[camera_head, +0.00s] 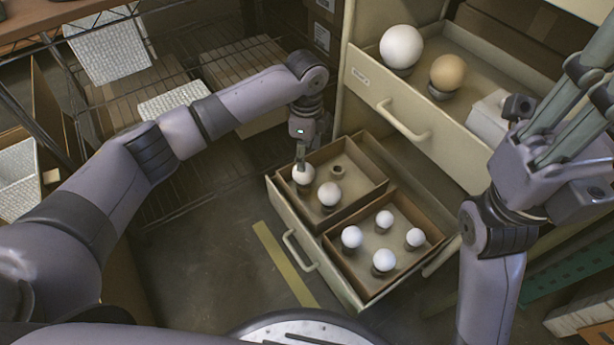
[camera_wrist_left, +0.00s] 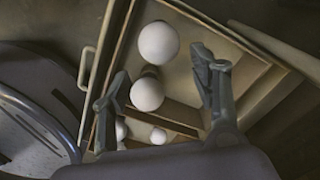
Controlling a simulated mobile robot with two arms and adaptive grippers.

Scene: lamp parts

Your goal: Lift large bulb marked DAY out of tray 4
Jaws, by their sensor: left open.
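The lower drawer is pulled out and holds two cardboard trays. The far left tray (camera_head: 350,206) holds two white bulbs, one at its left (camera_head: 303,175) and one nearer the middle (camera_head: 329,194), with an empty socket (camera_head: 337,171) beside them. My left gripper (camera_head: 301,158) points down at the left bulb, overlapping its top. In the left wrist view its open fingers (camera_wrist_left: 160,68) straddle the area of two white bulbs, an upper one (camera_wrist_left: 158,42) and a lower one (camera_wrist_left: 147,95). Contact cannot be told. No DAY mark or tray number is readable. My right gripper (camera_head: 574,120) is raised at the right, its jaw state unclear.
The near right tray (camera_head: 424,250) holds several smaller white bulbs. Above, an open drawer (camera_head: 372,98) holds a big white bulb (camera_head: 401,47) and a tan bulb (camera_head: 448,72). Wire shelves (camera_head: 195,75) stand behind my left arm.

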